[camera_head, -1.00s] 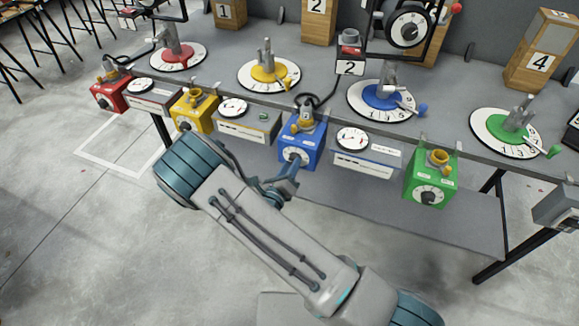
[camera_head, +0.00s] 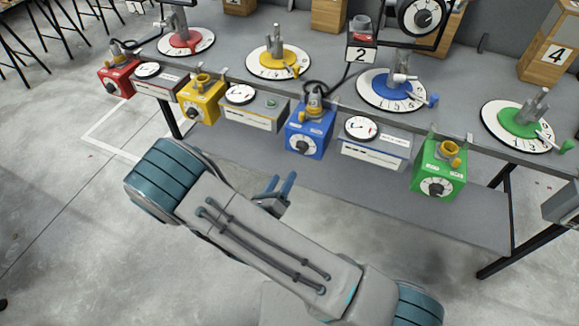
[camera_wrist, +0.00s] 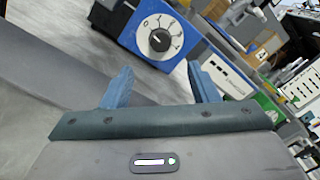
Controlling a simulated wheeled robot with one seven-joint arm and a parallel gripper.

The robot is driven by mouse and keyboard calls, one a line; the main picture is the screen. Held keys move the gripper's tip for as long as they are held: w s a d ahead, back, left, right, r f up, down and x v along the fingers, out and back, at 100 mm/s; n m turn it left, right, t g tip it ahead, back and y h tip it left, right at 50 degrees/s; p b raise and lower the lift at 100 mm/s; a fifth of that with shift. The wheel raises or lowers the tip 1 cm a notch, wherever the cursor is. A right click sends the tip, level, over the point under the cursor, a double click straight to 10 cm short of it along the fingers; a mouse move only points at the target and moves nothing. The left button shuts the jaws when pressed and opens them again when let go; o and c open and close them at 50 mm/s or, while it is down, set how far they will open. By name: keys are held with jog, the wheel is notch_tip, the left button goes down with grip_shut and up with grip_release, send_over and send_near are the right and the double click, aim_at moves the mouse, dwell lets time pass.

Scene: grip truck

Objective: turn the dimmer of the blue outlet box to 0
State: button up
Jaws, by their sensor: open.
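The blue outlet box (camera_head: 311,132) hangs on the front edge of the bench, with a plug and a black cable on its top. Its front carries a black dimmer knob (camera_head: 303,147) on a white dial. In the wrist view the blue box (camera_wrist: 127,20) is ahead, and the knob (camera_wrist: 160,40) sits on the dial with numbers around it; its exact setting is hard to read. My gripper (camera_head: 283,184) is open and empty, below and left of the box, apart from the knob. In the wrist view both blue fingers of my gripper (camera_wrist: 163,88) are spread, with floor between them.
Red (camera_head: 117,80), yellow (camera_head: 199,103) and green (camera_head: 438,172) outlet boxes hang along the same edge. White-dialled meter boxes (camera_head: 375,142) sit between them. Coloured turntables (camera_head: 392,90) stand on the bench top. The floor in front is clear; a lower shelf (camera_head: 400,205) lies under the bench.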

jog(key=v, duration=0.3)
jog(key=shift+s+a, duration=0.15)
jog(key=shift+s, duration=0.1)
jog(key=s+d+r+m+g+h, duration=0.2)
jog(key=d+r+m+g, duration=0.55)
jog(key=d+m, duration=0.3)
jog(key=s+d+r+m+g+h, duration=0.25)
jog(key=d+r+m+g, duration=0.35)
jog(key=d+m+g, duration=0.45)
jog(key=s+r+m+t+y+p, duration=0.1)
jog(key=s+r+m+t+y, duration=0.1)
jog(key=r+m+y, duration=0.3)
jog(key=s+r+m+t+y+p, duration=0.1)
jog(key=s+r+m+y, duration=0.4)
jog(key=m, duration=0.9)
notch_tip(320, 180, up, 2)
jog(key=shift+d+r+t+y, duration=0.15)
jog(key=shift+t+y, duration=0.25)
jog(key=shift+y, duration=0.25)
